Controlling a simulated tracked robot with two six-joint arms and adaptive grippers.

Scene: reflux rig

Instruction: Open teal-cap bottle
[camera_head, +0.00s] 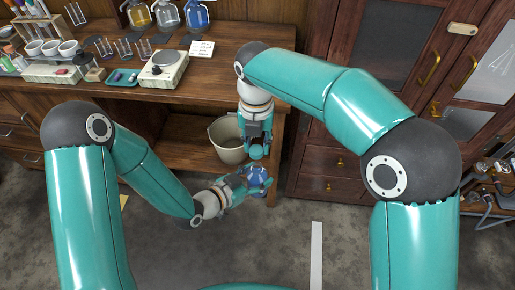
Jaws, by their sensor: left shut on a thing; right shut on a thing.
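A small bottle with blue contents (259,188) is held in the air in front of the bench. My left gripper (254,179) is shut on it from the left, and its fingers hide part of the bottle. My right gripper (257,148) comes down from above and is shut on the round teal cap (257,152). The cap sits just above the bottle in the picture. At this size I cannot tell whether cap and bottle touch.
A pale bucket (228,142) stands behind the grippers on the bench's low shelf. The wooden bench (225,38) carries a hotplate (163,68), a teal tray (123,77), cups and flasks. Cabinets (335,165) stand to the right. The floor (270,235) below the bottle looks clear.

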